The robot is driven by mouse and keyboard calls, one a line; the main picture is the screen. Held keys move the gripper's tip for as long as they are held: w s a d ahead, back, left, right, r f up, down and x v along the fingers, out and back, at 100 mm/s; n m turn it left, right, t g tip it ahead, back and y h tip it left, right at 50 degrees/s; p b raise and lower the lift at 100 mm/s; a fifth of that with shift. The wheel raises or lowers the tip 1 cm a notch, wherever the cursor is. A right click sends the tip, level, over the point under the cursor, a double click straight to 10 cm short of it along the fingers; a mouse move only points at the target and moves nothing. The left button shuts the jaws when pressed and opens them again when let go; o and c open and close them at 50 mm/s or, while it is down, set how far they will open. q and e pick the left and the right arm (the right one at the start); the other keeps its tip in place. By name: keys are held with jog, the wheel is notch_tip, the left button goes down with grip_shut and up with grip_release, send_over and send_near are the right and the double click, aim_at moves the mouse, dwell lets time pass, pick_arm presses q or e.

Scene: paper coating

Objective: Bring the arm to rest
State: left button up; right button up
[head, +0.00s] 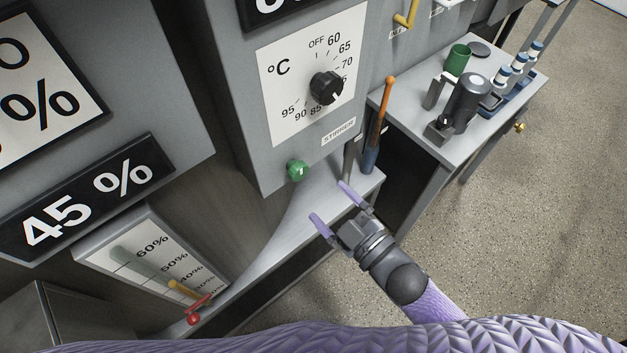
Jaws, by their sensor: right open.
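My right gripper (332,204) is in the middle of the head view, in front of the grey machine. Its two purple fingertips are apart and nothing is between them. It is over the narrow grey ledge, below the green knob (298,170) and apart from it. My right arm (436,303) comes in from the lower right. My left gripper is not in view.
A temperature dial (327,88) is on the machine panel. A red valve handle (199,309) is by a level gauge (150,262). A side table (408,127) holds several vessels. Speckled floor (520,240) is clear.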

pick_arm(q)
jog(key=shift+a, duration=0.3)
pick_arm(e)
jog(key=shift+s+d, duration=0.35)
jog(key=shift+s, duration=0.1)
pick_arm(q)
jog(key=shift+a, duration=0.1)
